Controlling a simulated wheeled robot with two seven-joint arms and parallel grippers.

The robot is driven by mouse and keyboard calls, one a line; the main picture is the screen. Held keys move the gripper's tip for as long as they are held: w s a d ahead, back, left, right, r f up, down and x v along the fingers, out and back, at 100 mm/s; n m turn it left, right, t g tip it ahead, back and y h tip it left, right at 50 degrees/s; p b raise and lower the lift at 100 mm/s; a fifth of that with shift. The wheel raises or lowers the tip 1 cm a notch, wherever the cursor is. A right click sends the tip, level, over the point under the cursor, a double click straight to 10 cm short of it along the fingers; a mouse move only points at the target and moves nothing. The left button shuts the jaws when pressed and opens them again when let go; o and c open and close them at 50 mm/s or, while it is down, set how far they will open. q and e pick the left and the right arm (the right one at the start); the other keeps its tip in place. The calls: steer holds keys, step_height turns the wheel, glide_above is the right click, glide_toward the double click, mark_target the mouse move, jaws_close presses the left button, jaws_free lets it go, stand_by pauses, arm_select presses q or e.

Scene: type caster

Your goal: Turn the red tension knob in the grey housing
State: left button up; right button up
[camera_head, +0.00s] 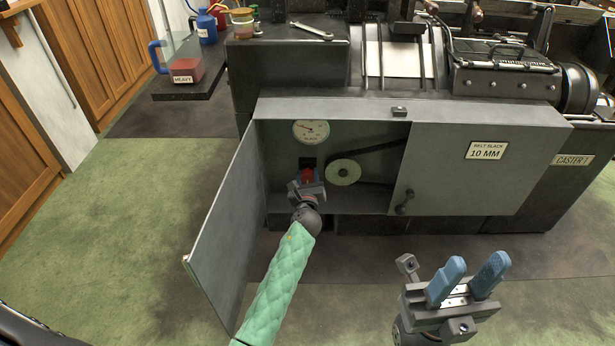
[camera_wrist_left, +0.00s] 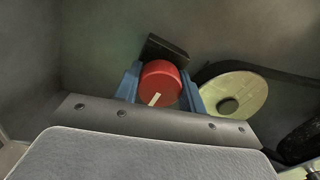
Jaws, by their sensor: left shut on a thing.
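The red tension knob (camera_wrist_left: 160,84) sits inside the grey housing (camera_head: 480,178), below the dial gauge (camera_head: 311,131). It has a white mark that points down and slightly left in the left wrist view. My left gripper (camera_head: 307,180) reaches in through the open door (camera_head: 228,232) and is shut on the knob, with one blue finger on each side. In the head view the knob (camera_head: 307,174) is partly hidden by this gripper. My right gripper (camera_head: 468,280) is open and empty in front of the housing, its blue fingers apart.
A pale pulley wheel (camera_head: 343,172) with a dark belt (camera_head: 385,152) is close to the right of the knob. The housing's right half is covered by a panel labelled "BELT SLACK 10 MM" (camera_head: 486,150). A wrench (camera_head: 312,31) lies on top. Green floor is free at left.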

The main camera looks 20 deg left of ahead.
arm_select(q)
steer(key=o, duration=1)
steer(key=shift+c, duration=0.2)
steer(key=p+v, duration=0.1)
steer(key=v, duration=0.6)
steer(key=shift+s, duration=0.4)
steer(key=shift+d, duration=0.1)
